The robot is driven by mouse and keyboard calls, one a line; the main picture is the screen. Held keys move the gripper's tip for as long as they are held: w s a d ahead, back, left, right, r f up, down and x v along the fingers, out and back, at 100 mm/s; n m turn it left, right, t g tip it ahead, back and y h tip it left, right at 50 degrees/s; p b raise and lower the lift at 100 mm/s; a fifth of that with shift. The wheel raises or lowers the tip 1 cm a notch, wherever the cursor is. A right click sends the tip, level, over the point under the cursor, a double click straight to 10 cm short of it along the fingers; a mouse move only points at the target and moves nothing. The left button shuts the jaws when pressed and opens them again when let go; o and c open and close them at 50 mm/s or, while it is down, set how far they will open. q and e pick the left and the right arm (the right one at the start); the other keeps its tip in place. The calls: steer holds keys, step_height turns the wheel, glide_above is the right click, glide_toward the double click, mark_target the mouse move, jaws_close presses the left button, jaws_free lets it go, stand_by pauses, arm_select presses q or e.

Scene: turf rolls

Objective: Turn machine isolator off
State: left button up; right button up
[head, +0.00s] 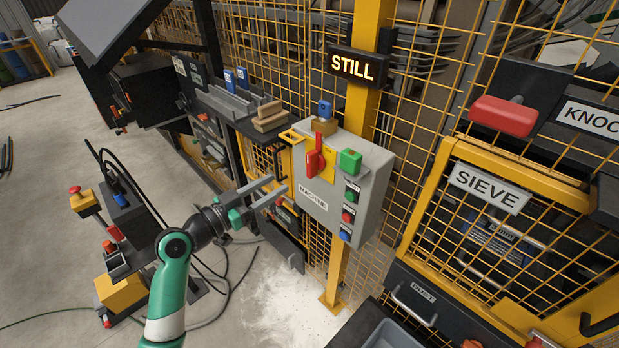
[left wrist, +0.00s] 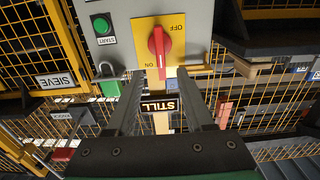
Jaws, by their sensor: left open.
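The machine isolator is a red rotary handle (head: 315,160) on a yellow plate, on the front of a grey box (head: 312,207) labelled MACHINE. In the head view the handle stands roughly upright. The left wrist view is upside down; there the handle (left wrist: 158,45) lies between the ON and OFF marks, its narrow end toward the ON side. My left gripper (head: 279,186) is open and empty, left of and a little below the handle, apart from it. In the wrist view its fingers (left wrist: 160,75) are spread to either side of the handle's line. My right gripper is not in view.
A green padlock (head: 350,161) hangs beside the handle; a blue padlock (head: 325,108) is on top. Push buttons (head: 348,217) line the box's right side. A lit STILL sign (head: 357,67) is above. Yellow mesh fencing (head: 411,170) stands behind. A control pedestal (head: 118,215) is left of my arm.

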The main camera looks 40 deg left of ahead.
mark_target(308, 163)
arm_select(q)
steer(key=w+b, duration=0.1)
steer(key=w, duration=0.3)
steer(key=w+b, duration=0.1)
steer(key=w, duration=0.3)
steer(key=w+b, duration=0.1)
steer(key=w, duration=0.2)
steer(key=shift+w+d+r, duration=0.2)
steer(key=shift+w+d, duration=0.2)
jaws_close()
